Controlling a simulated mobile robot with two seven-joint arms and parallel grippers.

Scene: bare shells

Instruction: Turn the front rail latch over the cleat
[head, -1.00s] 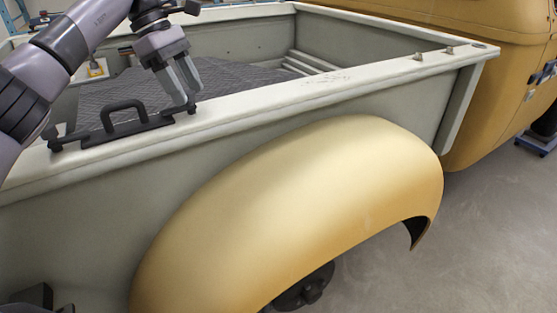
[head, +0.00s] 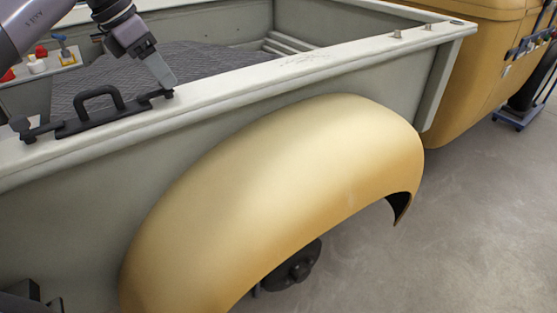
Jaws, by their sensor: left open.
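A black fixture with a raised handle (head: 100,104) lies along the pale top rail (head: 235,90) of the truck bed. A small dark latch piece (head: 157,97) is at its right end, and another dark end piece (head: 30,130) is at its left end. My left gripper (head: 166,82) is open, pointing down beside the right-end latch piece. Its fingertips are at or very near that piece; I cannot tell whether they touch. One finger hides most of the other. I cannot make out the cleat separately from the latch. My right gripper is not in view.
The tan fender (head: 280,190) bulges out below the rail. A dark quilted mat (head: 200,62) lies in the bed. A tray with small red and white items (head: 50,62) is at the upper left. Small pegs (head: 397,34) stand on the far rail end; the rail between is clear.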

